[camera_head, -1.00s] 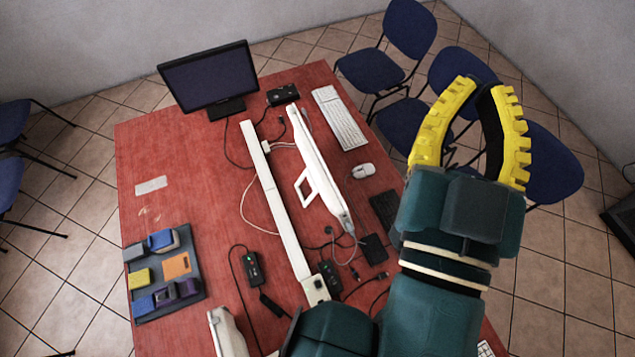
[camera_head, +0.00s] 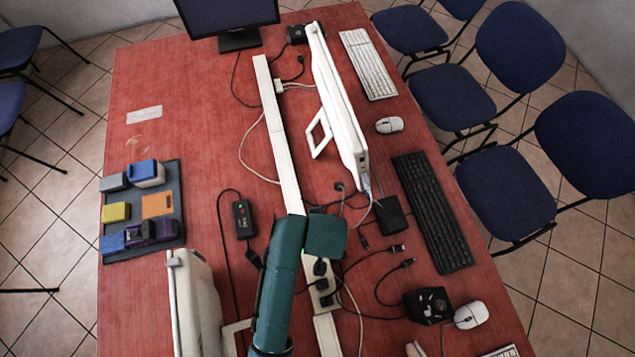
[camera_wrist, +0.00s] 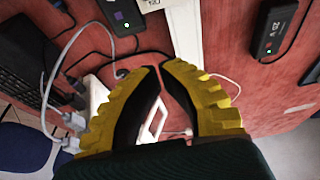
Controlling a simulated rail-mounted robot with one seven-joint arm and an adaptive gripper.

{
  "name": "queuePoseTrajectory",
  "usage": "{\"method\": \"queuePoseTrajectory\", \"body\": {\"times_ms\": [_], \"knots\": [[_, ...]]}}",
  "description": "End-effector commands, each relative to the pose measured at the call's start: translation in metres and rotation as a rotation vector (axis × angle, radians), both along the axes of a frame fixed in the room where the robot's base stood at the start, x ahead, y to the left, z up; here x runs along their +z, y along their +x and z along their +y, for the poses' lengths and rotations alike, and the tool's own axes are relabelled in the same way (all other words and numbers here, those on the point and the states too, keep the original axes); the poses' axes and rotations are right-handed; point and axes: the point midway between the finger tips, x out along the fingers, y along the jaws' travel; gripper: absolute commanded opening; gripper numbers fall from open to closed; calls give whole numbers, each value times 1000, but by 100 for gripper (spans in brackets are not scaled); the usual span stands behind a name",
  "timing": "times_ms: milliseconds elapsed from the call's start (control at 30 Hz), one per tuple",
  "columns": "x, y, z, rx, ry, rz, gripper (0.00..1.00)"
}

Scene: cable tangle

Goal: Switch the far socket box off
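The far socket box, seemingly the small black box (camera_head: 296,34), stands beside the monitor base at the back of the red table. Its switch is too small to make out. Another black box (camera_head: 428,305), with round details on top, stands at the front right. My gripper (camera_wrist: 163,66) shows in the wrist view, its yellow, black-lined fingers nearly meeting at the tips with nothing between them. In the head view its fingers are hidden behind my teal arm, over the middle of the table. It is well nearer than the far box.
A white trunking (camera_head: 275,140) runs along the table, with a white-framed panel (camera_head: 338,100) standing beside it. Loose cables surround a black adapter (camera_head: 243,220) and a small black box (camera_head: 391,215). A black keyboard (camera_head: 432,210) lies right.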

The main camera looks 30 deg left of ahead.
Motion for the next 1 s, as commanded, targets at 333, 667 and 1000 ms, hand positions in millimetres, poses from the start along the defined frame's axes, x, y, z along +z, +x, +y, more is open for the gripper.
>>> {"method": "queuePoseTrajectory", "body": {"times_ms": [333, 667, 1000], "knots": [[-6, -2, 4, 12, -1, 1, 0], [-43, 5, 12, 12, -2, 4, 0], [-103, 15, 22, 9, -2, 2, 0]]}}
